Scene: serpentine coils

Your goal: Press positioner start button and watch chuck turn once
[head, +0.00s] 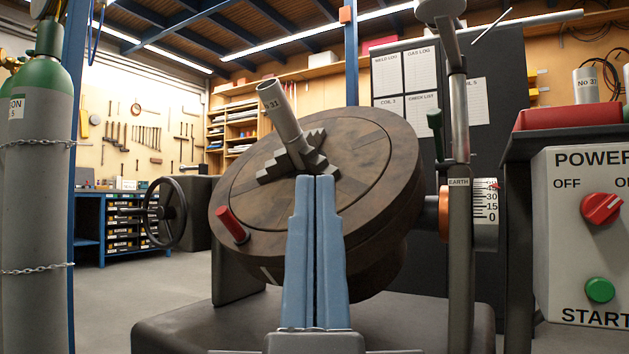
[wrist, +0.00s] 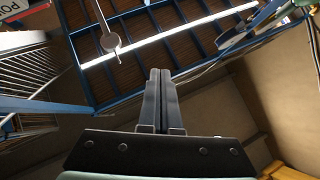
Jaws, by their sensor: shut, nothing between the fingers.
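The chuck (head: 355,215) is a large brown disc, tilted, in the middle of the head view. Its stepped jaws hold a grey tube (head: 281,115) marked 31 that leans up and left. A red handle (head: 231,225) sticks out of its lower left rim. The green start button (head: 600,290) is on the white control box (head: 575,215) at the far right, above the word START. The red power knob (head: 602,208) sits above it. My gripper (head: 317,180) is shut and empty, pointing up in front of the chuck, well left of the button. In the wrist view my gripper (wrist: 160,75) points toward the roof.
A green and grey gas cylinder (head: 38,180) with chains stands at the left. A handwheel (head: 166,212) is left of the chuck. A post (head: 460,240) with an angle scale (head: 485,215) stands between chuck and control box. A red tray (head: 568,116) is above the box.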

